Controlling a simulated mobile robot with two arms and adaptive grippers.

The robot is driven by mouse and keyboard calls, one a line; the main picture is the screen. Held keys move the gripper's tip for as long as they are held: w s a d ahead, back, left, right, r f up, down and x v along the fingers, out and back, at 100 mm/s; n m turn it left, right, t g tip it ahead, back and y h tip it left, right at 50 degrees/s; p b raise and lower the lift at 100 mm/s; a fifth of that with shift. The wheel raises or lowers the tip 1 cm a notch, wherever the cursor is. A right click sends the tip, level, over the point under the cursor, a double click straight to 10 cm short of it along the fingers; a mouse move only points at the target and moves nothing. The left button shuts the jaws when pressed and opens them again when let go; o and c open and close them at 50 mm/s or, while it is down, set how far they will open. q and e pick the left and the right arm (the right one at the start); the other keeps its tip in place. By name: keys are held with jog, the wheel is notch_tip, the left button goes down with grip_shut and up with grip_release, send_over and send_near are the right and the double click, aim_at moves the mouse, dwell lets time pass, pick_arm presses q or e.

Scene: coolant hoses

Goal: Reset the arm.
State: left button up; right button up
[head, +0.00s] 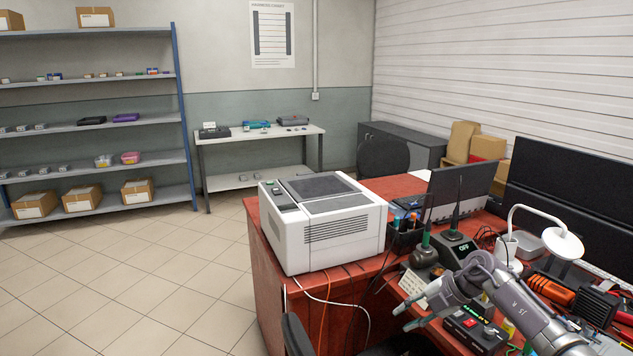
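My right arm reaches in from the lower right corner over the red desk (258,268). Its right gripper (402,318) points left, above the front part of the desk. Its two fingers are apart with nothing visible between them. My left gripper and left arm are not in view. No coolant hose can be made out in this view.
A white printer-like machine (335,232) stands on the desk's left end. A soldering station (455,248), monitors (462,188), a white lamp (562,243) and tools crowd the desk around my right arm. The tiled floor (130,280) at left is clear; shelves (95,128) stand behind.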

jog(key=s+a+r+m+t+y, duration=0.1)
jog(key=a+r+m+t+y, duration=0.15)
jog(key=a+t, duration=0.4)
jog(key=s+a+r+m+t+y, duration=0.2)
jog(key=a+m+t+y, duration=0.1)
jog(key=a, duration=0.6)
jog(key=s+d+f+m+t+h, duration=0.2)
jog(key=s+d+f+m+h, duration=0.7)
jog(key=s+d+m+h, duration=0.7)
jog(key=s+f+m+g+y, duration=0.15)
jog(key=s+g, duration=0.25)
jog(key=s, duration=0.4)
jog(key=s+a+f+m+g, duration=0.1)
jog(key=s+f+g, duration=0.2)
jog(key=s, duration=0.5)
jog(key=s+f+m+g+y, duration=0.1)
jog(key=s+f+g, duration=0.25)
jog(key=s, duration=0.35)
notch_tip(320, 180, down, 26)
jog(key=s+g+p, duration=0.2)
jog(key=s, duration=0.1)
jog(key=s+d+f, duration=0.2)
jog(key=s+f, duration=1.1)
jog(key=s, duration=0.2)
jog(key=shift+s+d+g, duration=0.2)
jog(key=shift+d+g, duration=0.15)
jog(key=shift+g, duration=0.05)
